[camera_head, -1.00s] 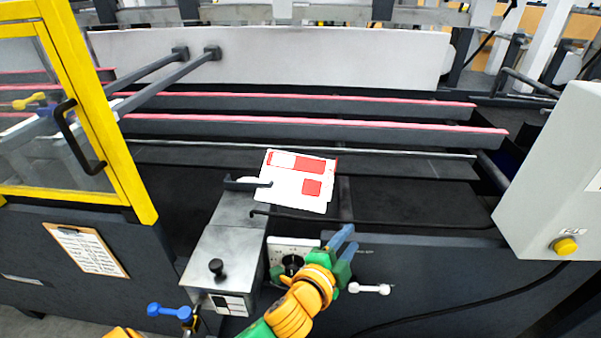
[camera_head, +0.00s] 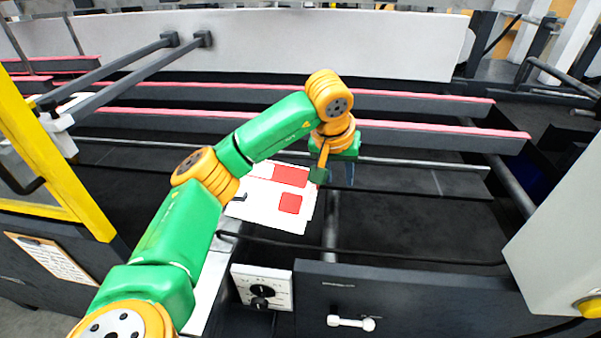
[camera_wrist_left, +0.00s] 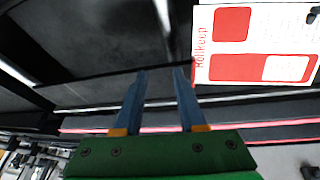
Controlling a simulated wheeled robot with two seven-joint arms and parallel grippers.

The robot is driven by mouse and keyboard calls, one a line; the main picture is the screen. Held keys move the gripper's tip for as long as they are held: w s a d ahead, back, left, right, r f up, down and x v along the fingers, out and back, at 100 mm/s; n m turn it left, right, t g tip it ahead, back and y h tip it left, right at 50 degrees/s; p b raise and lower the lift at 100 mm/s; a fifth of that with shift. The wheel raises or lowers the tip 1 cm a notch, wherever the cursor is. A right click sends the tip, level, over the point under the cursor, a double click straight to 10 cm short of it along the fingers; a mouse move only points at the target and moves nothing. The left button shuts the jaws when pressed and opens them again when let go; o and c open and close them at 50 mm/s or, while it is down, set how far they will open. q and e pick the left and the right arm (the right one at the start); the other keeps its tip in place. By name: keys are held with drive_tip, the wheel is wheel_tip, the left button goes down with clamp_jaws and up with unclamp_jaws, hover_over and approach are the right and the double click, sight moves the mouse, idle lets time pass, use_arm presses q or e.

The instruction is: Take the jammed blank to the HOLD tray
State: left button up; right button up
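The jammed blank (camera_head: 262,214), a white flat carton with red printed patches, lies tilted across the machine's feed area in the head view, partly behind my left arm. It also shows at the upper right of the left wrist view (camera_wrist_left: 255,42). My left gripper (camera_head: 335,178) points down at the blank's right edge, seemingly above it; the wrist view shows its two blue fingers (camera_wrist_left: 158,88) apart with nothing between them. The blank is to the right of the fingers there. My right gripper is out of view. I see no HOLD tray.
Red-topped rails (camera_head: 430,133) run across behind the blank. A thin black bar (camera_head: 400,254) crosses in front of it. A white dial panel (camera_head: 262,288) sits below, a yellow-framed guard (camera_head: 50,165) at left and a grey control box (camera_head: 560,220) at right.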

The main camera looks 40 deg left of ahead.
use_arm(q)
drive_tip(key=s+a+r+y, duration=0.1)
drive_tip(key=a+r+y, duration=0.1)
drive_tip(key=a, duration=0.3)
drive_tip(key=f, duration=0.3)
drive_tip(key=w+f+p, duration=0.1)
drive_tip(key=f, duration=0.1)
drive_tip(key=shift+f, duration=0.4)
drive_tip(key=shift+w+f, duration=0.2)
drive_tip(key=shift+f, duration=0.1)
drive_tip(key=shift+s+r, duration=0.1)
clamp_jaws()
